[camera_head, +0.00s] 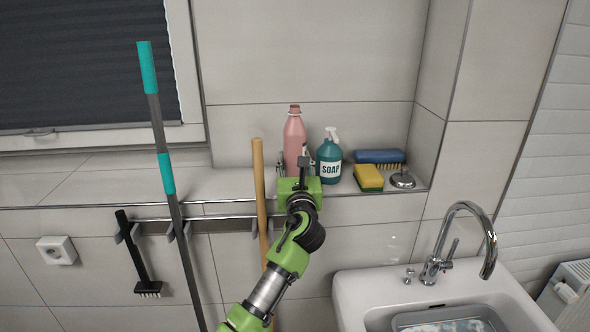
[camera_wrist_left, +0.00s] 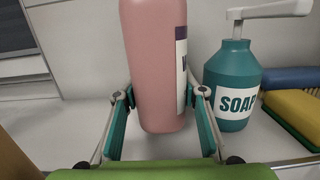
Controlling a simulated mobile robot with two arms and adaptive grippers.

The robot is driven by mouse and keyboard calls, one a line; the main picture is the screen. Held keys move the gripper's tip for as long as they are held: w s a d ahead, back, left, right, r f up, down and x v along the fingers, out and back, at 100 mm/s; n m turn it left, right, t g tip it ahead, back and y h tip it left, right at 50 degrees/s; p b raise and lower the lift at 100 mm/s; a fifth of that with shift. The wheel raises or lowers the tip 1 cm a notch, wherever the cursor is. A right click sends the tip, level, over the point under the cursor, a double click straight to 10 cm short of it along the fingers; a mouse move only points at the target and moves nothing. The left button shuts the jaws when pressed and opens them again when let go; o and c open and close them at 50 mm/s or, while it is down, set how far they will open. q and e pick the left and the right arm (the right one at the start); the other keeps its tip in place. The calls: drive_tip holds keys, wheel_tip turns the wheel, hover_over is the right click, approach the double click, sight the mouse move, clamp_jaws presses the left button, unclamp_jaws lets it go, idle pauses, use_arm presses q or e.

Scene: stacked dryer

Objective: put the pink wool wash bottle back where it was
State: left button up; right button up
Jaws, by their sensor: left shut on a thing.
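The pink wool wash bottle (camera_head: 294,135) is upright at the tiled ledge, just left of the teal soap bottle. Its cap is reddish-brown, and part of a label shows on its right side in the left wrist view (camera_wrist_left: 155,60). My left gripper (camera_head: 297,162) is shut on the bottle, with one finger on each side of its lower body (camera_wrist_left: 163,98). The bottle's base is at or very near the ledge surface; I cannot tell whether it touches. My right gripper is not in view.
The teal soap pump bottle (camera_head: 329,160) stands close on the right. Beyond it are a yellow-green sponge (camera_head: 368,178), a blue brush (camera_head: 378,156) and a metal plug (camera_head: 402,179). The ledge (camera_head: 235,183) is clear to the left. A wooden handle (camera_head: 259,190) rises in front.

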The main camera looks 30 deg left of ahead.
use_arm(q)
wheel_tip(320, 180, down, 3)
drive_tip(key=shift+r, duration=0.15)
drive_tip(key=shift+f, duration=0.2)
drive_tip(key=o, duration=1.2)
drive_tip(key=shift+s+d+r, duration=0.15)
drive_tip(key=b+v, duration=0.2)
drive_tip(key=v, duration=0.9)
drive_tip(key=shift+s, duration=0.3)
